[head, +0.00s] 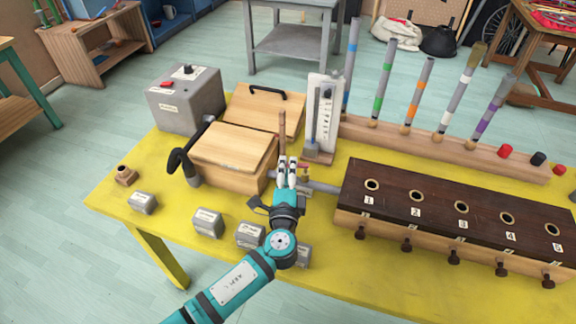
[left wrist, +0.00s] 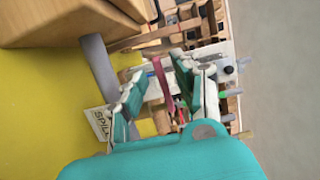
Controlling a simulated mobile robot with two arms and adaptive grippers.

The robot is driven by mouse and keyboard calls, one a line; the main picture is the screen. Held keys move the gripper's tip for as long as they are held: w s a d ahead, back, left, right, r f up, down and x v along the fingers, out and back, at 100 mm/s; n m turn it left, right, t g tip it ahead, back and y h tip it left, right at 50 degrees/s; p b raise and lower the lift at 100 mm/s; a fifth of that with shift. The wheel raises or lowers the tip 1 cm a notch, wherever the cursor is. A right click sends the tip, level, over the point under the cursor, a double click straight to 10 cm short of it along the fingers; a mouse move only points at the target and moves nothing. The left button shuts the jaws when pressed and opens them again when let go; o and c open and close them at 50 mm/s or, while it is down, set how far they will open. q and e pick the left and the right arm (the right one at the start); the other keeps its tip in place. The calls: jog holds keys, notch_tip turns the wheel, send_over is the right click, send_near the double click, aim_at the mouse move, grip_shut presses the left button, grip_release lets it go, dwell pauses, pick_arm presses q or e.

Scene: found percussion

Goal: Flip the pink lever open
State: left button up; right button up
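My left gripper (head: 287,165) reaches over the yellow table, between the wooden box and the grey pipe. In the left wrist view its two fingers (left wrist: 170,80) stand apart. The pink lever (left wrist: 163,85) is a thin strip that shows in the gap between them, and I see no finger closed on it. I cannot tell its depth relative to the fingertips. In the head view the lever is mostly hidden by the gripper. The grey pipe (head: 318,187) runs right to the dark-topped box. My right gripper is not in view.
A wooden lidded box (head: 235,150) stands close left of the gripper. A white upright gauge (head: 322,112) is just behind. A numbered dark-topped box (head: 480,210) fills the right. Small grey blocks (head: 207,222) line the front. Coloured tubes (head: 415,90) stand behind.

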pick_arm(q)
jog(key=shift+w, duration=0.45)
jog(key=shift+c, duration=0.2)
grip_shut()
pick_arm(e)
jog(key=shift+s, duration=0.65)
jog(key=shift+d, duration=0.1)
pick_arm(q)
jog(key=shift+w+a+f+m+h+b, duration=0.1)
jog(key=shift+w+m+h+b, duration=0.15)
jog(key=shift+h, duration=0.2)
jog(key=shift+a+m+h+b, duration=0.1)
jog(key=shift+m+h+b, duration=0.05)
jog(key=shift+m+h, duration=0.25)
jog(key=shift+w+d+m+g+h+b, duration=0.15)
jog(key=shift+w+m+g+h, duration=0.1)
jog(key=shift+m+h, duration=0.4)
jog(key=shift+w+m+g+h+b, duration=0.15)
jog(key=shift+m+g+h, duration=0.15)
jog(key=shift+h, duration=0.6)
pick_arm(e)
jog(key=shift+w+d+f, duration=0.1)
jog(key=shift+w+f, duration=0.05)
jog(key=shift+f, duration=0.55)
